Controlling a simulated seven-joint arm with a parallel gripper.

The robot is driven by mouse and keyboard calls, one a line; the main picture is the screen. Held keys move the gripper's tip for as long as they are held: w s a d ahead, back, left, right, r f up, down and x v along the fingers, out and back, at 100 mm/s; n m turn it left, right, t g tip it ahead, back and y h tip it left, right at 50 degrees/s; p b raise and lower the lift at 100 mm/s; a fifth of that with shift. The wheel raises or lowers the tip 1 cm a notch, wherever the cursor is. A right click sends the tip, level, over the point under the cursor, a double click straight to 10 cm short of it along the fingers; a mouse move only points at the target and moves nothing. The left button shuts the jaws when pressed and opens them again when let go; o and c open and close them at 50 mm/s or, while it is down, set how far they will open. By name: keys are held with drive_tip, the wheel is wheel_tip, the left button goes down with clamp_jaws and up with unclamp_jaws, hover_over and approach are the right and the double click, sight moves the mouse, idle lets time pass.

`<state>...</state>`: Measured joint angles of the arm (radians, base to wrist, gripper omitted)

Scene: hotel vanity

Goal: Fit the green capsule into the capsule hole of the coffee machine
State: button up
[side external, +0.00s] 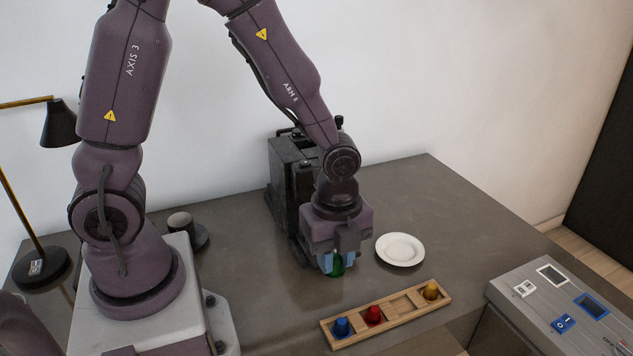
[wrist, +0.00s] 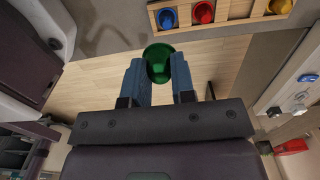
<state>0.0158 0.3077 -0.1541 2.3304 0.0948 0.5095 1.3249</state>
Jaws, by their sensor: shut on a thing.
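The green capsule (side external: 338,267) is held between the blue fingertips of my gripper (side external: 337,261). In the wrist view the green capsule (wrist: 158,62) sits between the fingers of my gripper (wrist: 158,68), which are shut on it. The dark coffee machine (side external: 292,165) stands behind and to the left of my gripper in the side view. My arm hides part of the machine, and I cannot make out its capsule hole. The capsule is in front of the machine and apart from the wooden tray.
A wooden tray (side external: 398,324) holds a blue capsule (side external: 342,327), a red capsule (side external: 374,315) and a yellow capsule (side external: 431,291); one compartment is empty. A white plate (side external: 400,249) lies to the right of my gripper. A cup (side external: 180,224) and a lamp (side external: 58,125) stand at left.

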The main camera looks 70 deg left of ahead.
wheel_tip(320, 180, up, 20)
drive_tip(key=n, duration=0.9)
hover_over(305, 140)
drive_tip(key=d, duration=0.2)
drive_tip(key=f, duration=0.5)
drive_tip(key=shift+s, duration=0.35)
drive_tip(key=shift+o, duration=0.3)
drive_tip(key=shift+f, duration=4.8)
drive_tip(key=o, duration=1)
drive_tip(key=shift+c, duration=0.2)
wheel_tip(305, 140, up, 14)
